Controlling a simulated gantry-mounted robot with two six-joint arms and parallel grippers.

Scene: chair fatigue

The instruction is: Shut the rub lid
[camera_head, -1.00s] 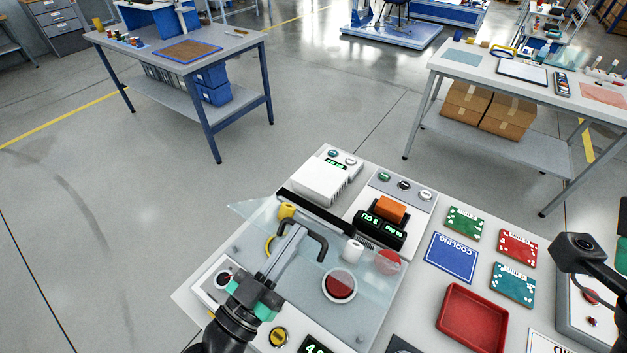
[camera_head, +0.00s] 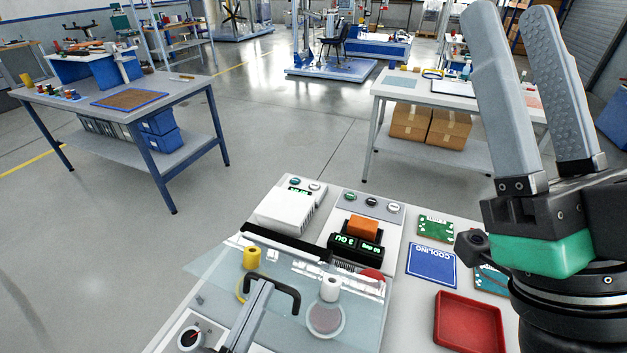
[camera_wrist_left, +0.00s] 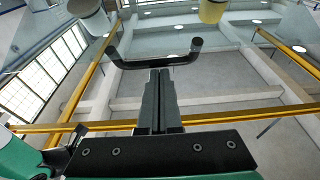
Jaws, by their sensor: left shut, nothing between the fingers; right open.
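The rub lid is a clear panel (camera_head: 215,268) along a black bar, over the grey station. It looks tilted; how far is hard to tell. Its black U-shaped handle (camera_head: 296,297) also shows in the wrist view (camera_wrist_left: 187,57). My left gripper (camera_head: 263,284) is shut and empty, its fingertips close by the handle; contact is unclear. Its shut fingers show in the wrist view (camera_wrist_left: 159,73), just below the handle. My right gripper (camera_head: 510,12) is open and empty, raised high at the right, fingers pointing up.
A yellow cylinder (camera_head: 252,257) and a white one (camera_head: 329,288) stand out by the lid. A white device (camera_head: 285,208), an orange block (camera_head: 363,227), a blue COOLING card (camera_head: 432,265) and a red tray (camera_head: 469,322) are on the bench.

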